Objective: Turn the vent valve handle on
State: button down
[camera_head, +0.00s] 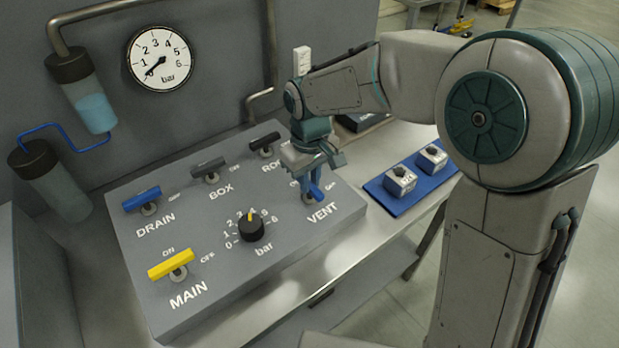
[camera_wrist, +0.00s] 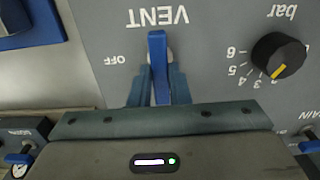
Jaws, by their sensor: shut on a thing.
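The blue VENT handle (camera_head: 316,191) is on the right part of the grey panel, above its VENT label. In the wrist view the handle (camera_wrist: 157,60) lies lengthwise along the picture's vertical, crosswise to the OFF label at its left. My gripper (camera_head: 312,184) reaches down onto the handle from above. Its fingers (camera_wrist: 158,88) are on both sides of the handle, shut on it.
The panel (camera_head: 205,295) also bears a black bar knob (camera_head: 251,229), the yellow MAIN handle (camera_head: 171,264), the blue DRAIN handle (camera_head: 142,199), and the dark BOX (camera_head: 209,168) and ROP-like (camera_head: 265,142) handles. A pressure gauge (camera_head: 160,59) is on the wall. A blue mat (camera_head: 412,186) with two blocks lies right.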

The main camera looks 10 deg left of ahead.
jog(key=shift+a+r, duration=0.1)
jog(key=c, duration=1.4)
grip_release()
jog(key=shift+o, duration=0.2)
notch_tip(320, 180, up, 14)
jog(key=s+d+f+m+t, duration=0.1)
jog(key=s+d+f+m, duration=0.1)
jog(key=d, duration=0.6)
jog(key=s+d+f+m+t, duration=0.1)
jog(key=s+d+f+m, duration=0.2)
jog(key=s+d, duration=0.4)
jog(key=s+d+f+m+t, duration=0.1)
jog(key=s+d+f+m, duration=0.2)
jog(key=d, duration=0.8)
jog(key=shift+s+d+m, duration=0.25)
jog(key=shift+s+m, duration=0.55)
jog(key=shift+m, duration=0.2)
